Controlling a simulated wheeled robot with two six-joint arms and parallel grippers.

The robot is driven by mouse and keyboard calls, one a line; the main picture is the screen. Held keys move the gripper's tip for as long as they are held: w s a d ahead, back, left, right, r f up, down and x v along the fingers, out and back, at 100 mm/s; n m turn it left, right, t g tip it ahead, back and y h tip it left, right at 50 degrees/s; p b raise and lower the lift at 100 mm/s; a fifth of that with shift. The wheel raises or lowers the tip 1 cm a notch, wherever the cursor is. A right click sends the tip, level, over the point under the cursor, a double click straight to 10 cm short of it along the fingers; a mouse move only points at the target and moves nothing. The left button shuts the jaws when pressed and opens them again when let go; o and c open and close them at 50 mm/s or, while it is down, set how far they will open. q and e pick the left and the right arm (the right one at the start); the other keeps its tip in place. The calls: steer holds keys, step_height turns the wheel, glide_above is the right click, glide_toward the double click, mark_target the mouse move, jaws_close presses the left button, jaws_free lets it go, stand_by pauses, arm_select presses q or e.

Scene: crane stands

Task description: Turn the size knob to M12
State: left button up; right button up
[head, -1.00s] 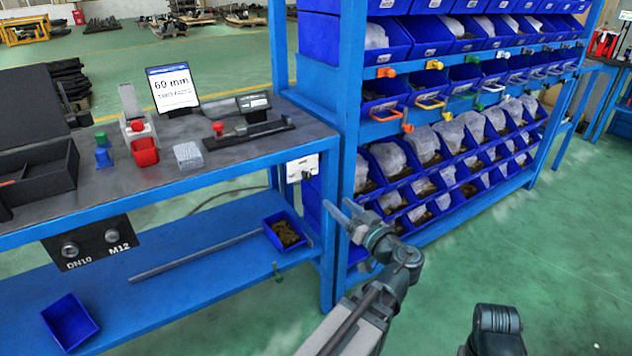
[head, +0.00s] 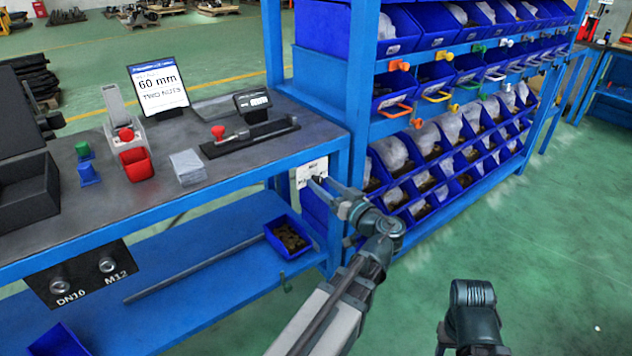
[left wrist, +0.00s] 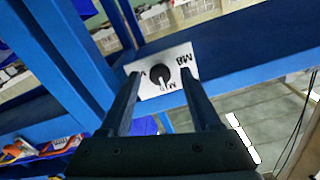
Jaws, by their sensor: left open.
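The size knob (left wrist: 160,74) is a round black dial with a light pointer on a white plate (head: 312,171), fixed to the blue bench frame. In the left wrist view its pointer is toward the bottom of the picture, by a partly hidden label starting with M. An upside-down M8 label is at the right; another label at the left is mostly covered. My left gripper (head: 328,187) is open, its fingers (left wrist: 161,78) appearing on either side of the knob; I cannot tell if they touch it. My right gripper is not in view; part of my right arm shows at lower right.
The bench top (head: 240,165) holds a 60 mm sign (head: 158,87), a red cup (head: 136,164) and a caliper-like gauge (head: 250,136). A blue bin (head: 288,236) sits on the lower shelf. A rack of blue bins (head: 440,150) stands right of the knob. Green floor is clear at right.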

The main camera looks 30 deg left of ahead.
arm_select(q)
jaws_close()
stand_by(0.5)
steer(key=m, duration=0.3)
steer(key=shift+m, duration=0.4)
steer(key=m, duration=0.3)
steer(key=shift+m, duration=0.3)
steer(key=m, duration=0.4)
steer(key=shift+d, duration=0.1)
steer(key=shift+m, duration=2.1)
